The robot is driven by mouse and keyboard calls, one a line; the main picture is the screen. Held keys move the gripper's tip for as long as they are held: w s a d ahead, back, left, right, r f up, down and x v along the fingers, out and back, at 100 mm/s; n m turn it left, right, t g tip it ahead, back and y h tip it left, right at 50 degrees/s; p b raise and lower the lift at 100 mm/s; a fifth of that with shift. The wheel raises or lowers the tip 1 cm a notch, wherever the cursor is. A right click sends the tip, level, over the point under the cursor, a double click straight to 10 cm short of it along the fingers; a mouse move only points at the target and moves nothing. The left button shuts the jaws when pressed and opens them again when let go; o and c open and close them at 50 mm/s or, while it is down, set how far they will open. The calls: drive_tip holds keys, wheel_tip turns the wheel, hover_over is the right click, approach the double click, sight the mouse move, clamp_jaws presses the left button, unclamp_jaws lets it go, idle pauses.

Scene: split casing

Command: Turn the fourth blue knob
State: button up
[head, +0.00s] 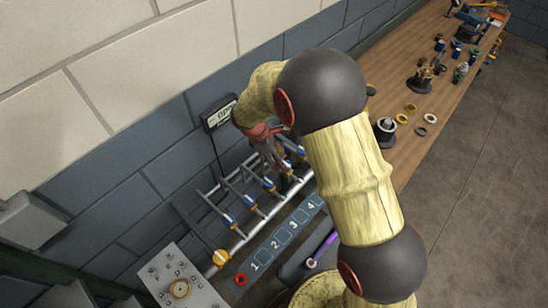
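A row of blue knobs runs along a grey pipe rack beside the wall. The nearest blue knob (230,219) is at the lower left, followed by a second (249,200) and a third (268,184). Another blue knob, fourth from the near end (287,167), shows right by my gripper (281,168). A further blue part at the far end is partly hidden. My gripper reaches down over the far part of the row. Its fingers are small and dark against the pipes, so I cannot tell whether they are open, shut or touching the fourth knob.
A strip with numbered squares (267,258) lies in front of the rack. A display box (219,114) hangs on the wall. A wooden bench (423,102) with parts extends right.

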drive_tip(key=shift+w+d+f+n+t, duration=0.15)
drive_tip(key=shift+w+d+f+n, duration=0.4)
drive_tip(key=shift+f, duration=0.65)
drive_tip(key=shift+w+d+f+n+t, duration=0.1)
drive_tip(key=shift+w+d+f+n, duration=0.15)
drive_tip(key=shift+f+n, duration=0.75)
drive_tip(key=shift+w+d+f+n+t, duration=0.15)
drive_tip(key=shift+w+d+f+n, duration=0.3)
drive_tip(key=shift+f, duration=1)
drive_tip(key=shift+a, duration=0.1)
drive_tip(key=shift+c, duration=1.4)
drive_tip(key=c, duration=0.7)
drive_tip(key=shift+c, duration=0.7)
